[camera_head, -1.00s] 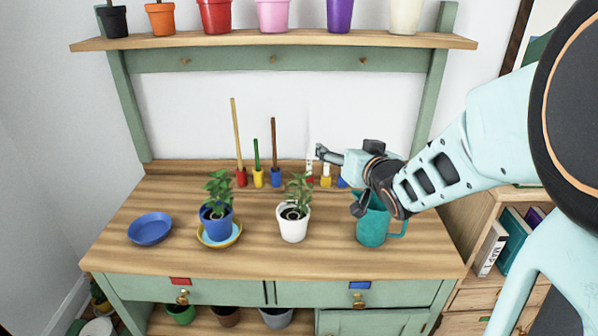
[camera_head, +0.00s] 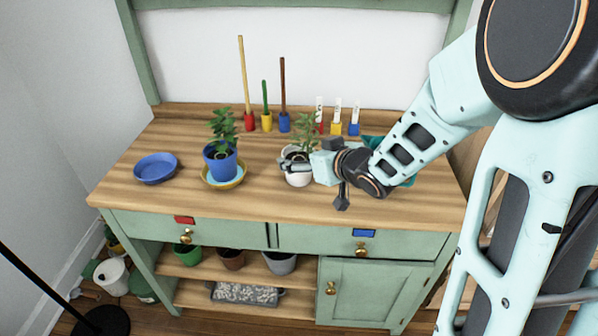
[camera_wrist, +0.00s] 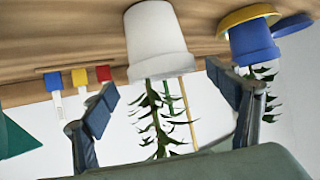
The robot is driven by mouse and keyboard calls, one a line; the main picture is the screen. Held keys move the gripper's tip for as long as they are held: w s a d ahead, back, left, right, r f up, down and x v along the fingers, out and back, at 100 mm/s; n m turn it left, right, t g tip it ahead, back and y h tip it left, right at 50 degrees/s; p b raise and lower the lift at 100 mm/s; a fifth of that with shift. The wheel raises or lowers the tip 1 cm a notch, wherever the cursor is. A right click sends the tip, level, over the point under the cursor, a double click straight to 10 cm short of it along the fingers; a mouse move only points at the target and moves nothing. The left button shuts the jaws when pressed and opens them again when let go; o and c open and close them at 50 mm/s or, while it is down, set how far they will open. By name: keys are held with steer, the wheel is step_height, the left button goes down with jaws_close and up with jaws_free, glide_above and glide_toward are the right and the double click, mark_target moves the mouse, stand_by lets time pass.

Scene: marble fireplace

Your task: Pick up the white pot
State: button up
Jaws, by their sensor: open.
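The white pot (camera_head: 298,180) with a green plant stands upright on the wooden bench top, right of the blue pot. I cannot tell whether a finger touches the pot.
A blue pot (camera_head: 220,166) with a plant sits on a yellow saucer (camera_head: 236,182) to the left. A blue dish (camera_head: 156,168) lies farther left. Small tools and labels stand along the back. A teal jug (camera_head: 408,178) is mostly hidden behind my arm. The bench front is clear.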

mark_target(294, 155)
steer(key=b+x, duration=0.1)
steer(key=x, duration=0.3)
steer(key=shift+s+f, duration=0.2)
steer(key=c, duration=1.5)
steer(key=shift+r, duration=0.1)
steer(key=shift+c, duration=0.5)
steer(key=shift+r, duration=0.1)
